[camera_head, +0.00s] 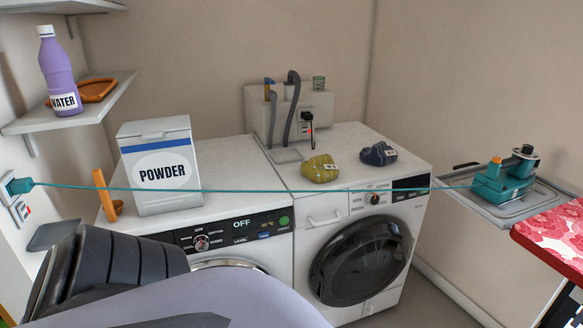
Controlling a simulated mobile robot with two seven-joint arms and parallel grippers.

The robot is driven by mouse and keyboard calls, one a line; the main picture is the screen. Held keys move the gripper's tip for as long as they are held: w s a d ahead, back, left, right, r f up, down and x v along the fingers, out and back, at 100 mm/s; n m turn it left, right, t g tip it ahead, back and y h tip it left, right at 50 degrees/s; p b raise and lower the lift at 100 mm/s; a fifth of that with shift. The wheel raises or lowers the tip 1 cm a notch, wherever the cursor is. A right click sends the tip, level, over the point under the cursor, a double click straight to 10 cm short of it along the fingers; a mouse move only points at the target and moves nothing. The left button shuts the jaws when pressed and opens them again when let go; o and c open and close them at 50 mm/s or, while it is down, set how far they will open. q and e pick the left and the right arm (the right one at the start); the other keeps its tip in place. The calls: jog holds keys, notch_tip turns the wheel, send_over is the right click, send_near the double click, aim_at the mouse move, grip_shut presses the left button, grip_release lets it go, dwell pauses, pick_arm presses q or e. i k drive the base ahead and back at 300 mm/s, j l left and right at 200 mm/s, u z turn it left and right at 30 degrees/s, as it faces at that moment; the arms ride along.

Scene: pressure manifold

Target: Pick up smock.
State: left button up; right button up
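Nothing in the camera_head view is plainly marked as the smock. Two small folded cloth bundles with pale tags lie on top of the right-hand washing machine. One is an olive-yellow bundle (319,169); the other is a dark blue bundle (378,154) to its right and slightly farther back. They are apart from each other. I cannot tell whether either one is the smock. No fingertips of my left or right gripper show.
A teal cord (260,190) crosses the view from the left wall to a teal iron (505,175) at right. A powder box (162,165) stands on the left washer. A red patterned board (555,235) is at right. A water bottle (58,72) stands on a shelf.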

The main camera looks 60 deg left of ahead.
aim_at(322, 169)
jog(key=u, duration=1.75)
jog(key=i+l+u, duration=0.4)
jog(key=i+l, duration=0.35)
jog(key=l, duration=0.1)
